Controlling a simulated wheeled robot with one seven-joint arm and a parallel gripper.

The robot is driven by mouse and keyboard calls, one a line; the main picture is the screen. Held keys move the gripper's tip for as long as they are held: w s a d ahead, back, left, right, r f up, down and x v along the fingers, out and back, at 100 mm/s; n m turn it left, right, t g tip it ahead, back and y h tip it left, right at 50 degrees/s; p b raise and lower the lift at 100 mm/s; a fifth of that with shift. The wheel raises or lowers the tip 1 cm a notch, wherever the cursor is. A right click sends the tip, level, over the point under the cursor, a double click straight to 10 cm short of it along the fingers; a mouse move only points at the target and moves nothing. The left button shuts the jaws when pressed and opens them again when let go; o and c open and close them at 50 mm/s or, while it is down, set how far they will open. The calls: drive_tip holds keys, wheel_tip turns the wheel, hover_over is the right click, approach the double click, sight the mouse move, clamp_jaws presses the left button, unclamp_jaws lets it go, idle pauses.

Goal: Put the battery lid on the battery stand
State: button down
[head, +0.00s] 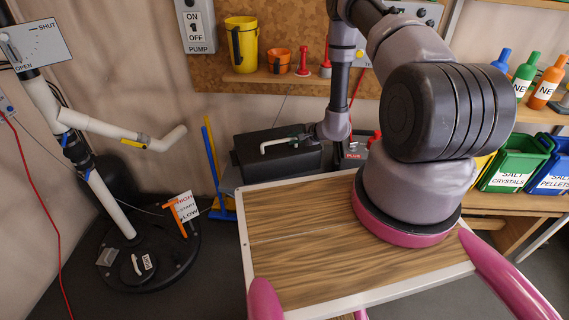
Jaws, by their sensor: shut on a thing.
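The black, box-shaped battery lid (262,160) is in the middle of the head view, beyond the wooden top in front of me. A white handle runs along its upper side. My gripper (298,138) reaches it from the right and is shut on the lid at the right end of the handle; the fingertips are small and partly hard to see. A red part with a PLUS label (352,155) shows just right of the lid. I cannot make out the battery stand clearly; the area under the lid is mostly hidden by the wooden top.
A white pipe with a lever and a round black base (150,262) stands at left. A blue-and-yellow broom (213,170) leans left of the lid. A shelf holds a yellow pitcher (242,45) and an orange cup (278,62). Green and blue bins (510,163) stand at right.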

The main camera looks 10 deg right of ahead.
sight(293, 154)
wheel_tip(293, 154, down, 8)
drive_tip(key=shift+r, duration=0.15)
drive_tip(key=c, duration=0.8)
unclamp_jaws()
